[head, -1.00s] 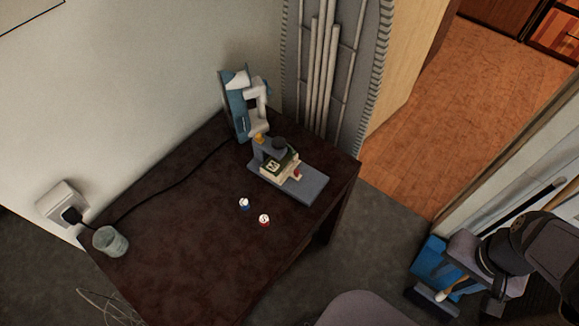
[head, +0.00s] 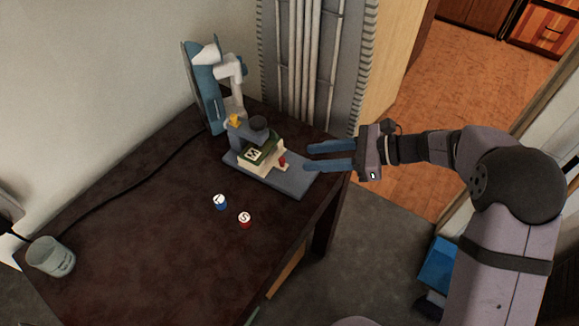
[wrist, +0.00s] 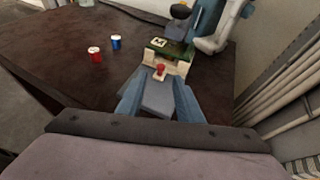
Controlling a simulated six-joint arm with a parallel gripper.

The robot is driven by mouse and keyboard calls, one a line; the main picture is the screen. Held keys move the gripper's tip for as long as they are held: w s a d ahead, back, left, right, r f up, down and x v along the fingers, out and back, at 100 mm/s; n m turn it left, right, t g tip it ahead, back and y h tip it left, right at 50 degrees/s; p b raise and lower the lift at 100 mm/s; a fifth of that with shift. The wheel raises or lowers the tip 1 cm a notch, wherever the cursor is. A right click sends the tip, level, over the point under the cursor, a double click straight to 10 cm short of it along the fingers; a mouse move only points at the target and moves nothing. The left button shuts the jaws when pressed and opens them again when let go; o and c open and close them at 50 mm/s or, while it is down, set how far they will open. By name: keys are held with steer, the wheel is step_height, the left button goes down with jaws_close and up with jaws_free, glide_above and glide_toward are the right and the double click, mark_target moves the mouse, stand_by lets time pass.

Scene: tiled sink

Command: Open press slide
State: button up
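The press (head: 262,158) stands on the dark table with a grey base, a grey upright and a dark round head. Its cream slide (head: 272,165) sits under the head, carries a green block marked M (head: 257,153), and has a small red knob (head: 282,162) at its front; the knob also shows in the wrist view (wrist: 160,69). My gripper (head: 306,157) is open and empty, its blue fingers pointing at the knob from the right and stopping short of it. In the wrist view the knob lies ahead, between the finger lines.
A glass cup (head: 50,257) is at the far left.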

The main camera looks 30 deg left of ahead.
mark_target(284, 159)
steer(key=shift+a, duration=0.25)
steer(key=shift+x, duration=3.6)
steer(key=shift+c, duration=0.2)
jaws_close()
steer(key=shift+d, duration=0.15)
